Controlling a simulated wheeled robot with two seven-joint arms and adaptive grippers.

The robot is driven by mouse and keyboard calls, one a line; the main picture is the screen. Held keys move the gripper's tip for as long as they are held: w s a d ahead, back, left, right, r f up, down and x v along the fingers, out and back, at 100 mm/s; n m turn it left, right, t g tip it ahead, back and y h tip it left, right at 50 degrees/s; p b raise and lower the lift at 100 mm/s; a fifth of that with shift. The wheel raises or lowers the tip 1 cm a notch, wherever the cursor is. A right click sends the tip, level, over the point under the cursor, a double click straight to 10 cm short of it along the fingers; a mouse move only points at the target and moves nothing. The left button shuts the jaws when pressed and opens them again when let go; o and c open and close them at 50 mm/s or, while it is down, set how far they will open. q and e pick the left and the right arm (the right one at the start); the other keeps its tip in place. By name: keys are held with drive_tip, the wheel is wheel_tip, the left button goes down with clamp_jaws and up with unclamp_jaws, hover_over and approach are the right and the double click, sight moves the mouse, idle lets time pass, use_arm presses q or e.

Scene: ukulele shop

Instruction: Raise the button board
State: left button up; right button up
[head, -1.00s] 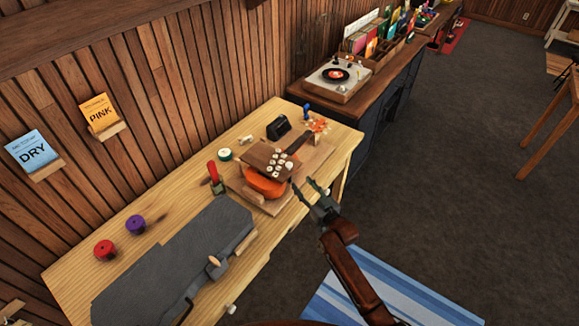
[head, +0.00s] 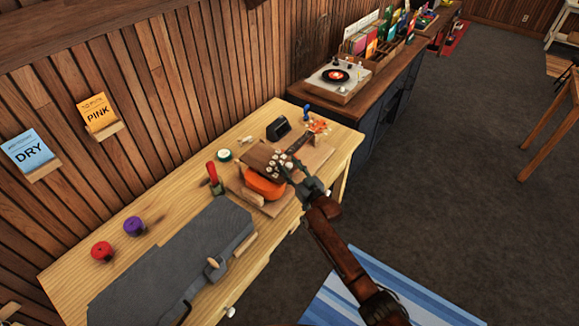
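The button board (head: 257,157) is a brown board with several round white buttons on its right part. It sits over an orange ukulele body (head: 263,187) on the workbench. My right gripper (head: 295,172) is at the board's right edge, by the buttons, its fingers pointing at it. The fingertips overlap the edge in the picture, and whether they are open or closed on it is not clear.
A red-handled clamp (head: 213,179) stands left of the ukulele. A grey mat (head: 165,265) covers the near left of the bench (head: 75,265). Red (head: 102,251) and purple (head: 134,226) rolls lie behind it. A black block (head: 279,129) stands beyond the board.

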drive_tip(key=shift+c, duration=0.3)
clamp_jaws()
idle(0.3)
